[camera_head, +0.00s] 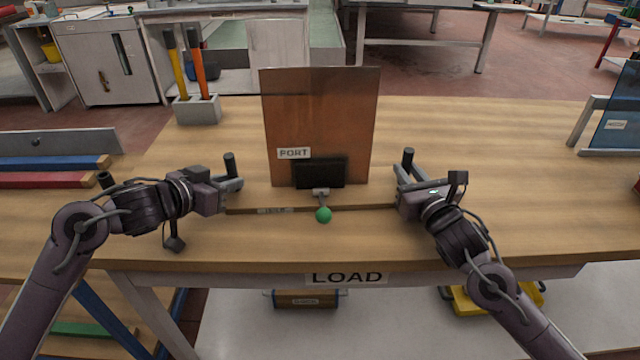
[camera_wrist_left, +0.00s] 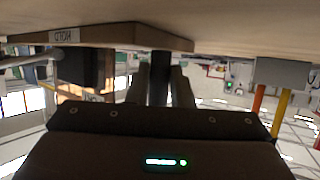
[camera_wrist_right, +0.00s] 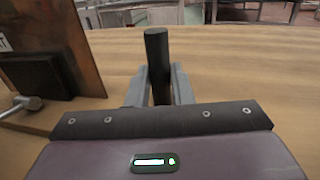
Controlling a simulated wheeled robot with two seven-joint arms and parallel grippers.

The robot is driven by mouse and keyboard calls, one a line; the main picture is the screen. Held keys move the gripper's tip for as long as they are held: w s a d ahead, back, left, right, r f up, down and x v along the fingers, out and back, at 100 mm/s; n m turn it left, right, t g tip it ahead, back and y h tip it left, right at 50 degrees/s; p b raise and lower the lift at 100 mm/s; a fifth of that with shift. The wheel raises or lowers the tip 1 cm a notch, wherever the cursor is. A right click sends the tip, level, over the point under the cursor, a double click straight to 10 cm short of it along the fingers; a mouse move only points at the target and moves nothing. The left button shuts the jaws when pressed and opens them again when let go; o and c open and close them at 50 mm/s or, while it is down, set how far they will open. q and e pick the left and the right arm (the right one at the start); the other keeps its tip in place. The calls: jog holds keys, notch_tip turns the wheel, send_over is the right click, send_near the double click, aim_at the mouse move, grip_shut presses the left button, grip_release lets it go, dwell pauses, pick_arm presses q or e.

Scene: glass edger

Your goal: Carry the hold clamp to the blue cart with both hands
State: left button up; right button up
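The hold clamp (camera_head: 255,211) is a long low wooden bar with a small label, readable as HOLD in the left wrist view (camera_wrist_left: 110,38). A black block and a lever with a green knob (camera_head: 323,215) are at its middle. A black upright handle stands at each end. My left gripper (camera_head: 232,184) has its fingers on both sides of the left handle. My right gripper (camera_head: 407,172) has its fingers around the right handle (camera_wrist_right: 158,60). Both look shut on the handles. The bar appears to rest on the table. I cannot make out a blue cart.
A brown panel (camera_head: 320,110) labelled PORT stands upright behind the black block. A grey holder (camera_head: 197,110) with orange and yellow tools is at the back left. Blue and red bars (camera_head: 50,162) lie at the left. A bluish panel (camera_head: 615,125) stands at the right.

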aim_at(413, 150)
pick_arm(q)
grip_shut()
pick_arm(e)
grip_shut()
